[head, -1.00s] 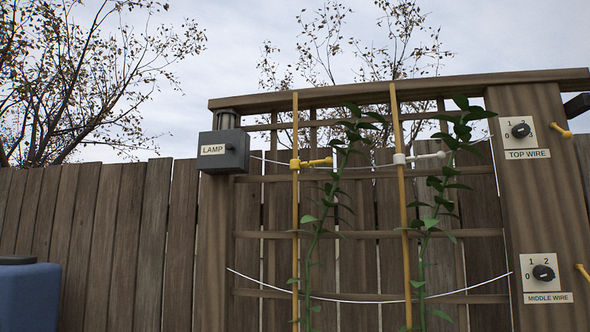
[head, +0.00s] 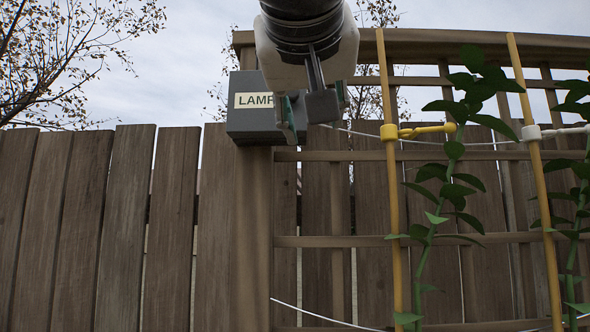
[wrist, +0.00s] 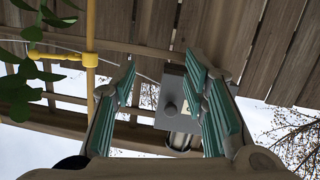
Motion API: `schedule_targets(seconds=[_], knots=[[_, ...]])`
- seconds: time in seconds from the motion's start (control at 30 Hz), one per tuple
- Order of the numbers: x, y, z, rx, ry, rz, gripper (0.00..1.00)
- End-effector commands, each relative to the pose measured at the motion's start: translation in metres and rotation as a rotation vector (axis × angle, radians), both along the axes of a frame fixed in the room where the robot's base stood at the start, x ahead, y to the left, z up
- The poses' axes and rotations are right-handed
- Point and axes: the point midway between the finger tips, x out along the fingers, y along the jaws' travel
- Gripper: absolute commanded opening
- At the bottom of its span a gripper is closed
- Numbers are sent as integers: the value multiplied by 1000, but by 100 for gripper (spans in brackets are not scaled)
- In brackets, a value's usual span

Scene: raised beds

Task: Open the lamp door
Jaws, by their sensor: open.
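The lamp box (head: 245,122) is a grey box with a white LAMP label (head: 252,100), fixed at the top of the trellis post in the head view. My gripper (head: 307,112) hangs in front of it and hides its right part. In the wrist view the lamp box (wrist: 172,80) appears upside down between my fingers, with a round grey knob (wrist: 171,108) on its front. My gripper (wrist: 163,82) is open, its teal pads apart on either side, with nothing between them that I can see touching.
A wooden trellis (head: 450,240) stands to the right, with yellow canes (head: 392,210), leafy vines (head: 455,150) and a yellow clip (head: 420,131). A plank fence (head: 110,220) runs behind. The space left of the lamp box looks clear.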

Motion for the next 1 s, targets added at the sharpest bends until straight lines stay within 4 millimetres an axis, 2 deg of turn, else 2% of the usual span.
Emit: schedule_targets(seconds=[0.03,0.1,0.2,0.3,0.47,1.0], knots=[[-6,13,27,34,-55,21,40],[-14,23,55,78,-119,35,40],[-22,31,81,124,-176,49,40],[-25,34,93,148,-202,54,40],[-11,34,95,153,-205,56,40],[87,30,95,151,-203,54,40]])
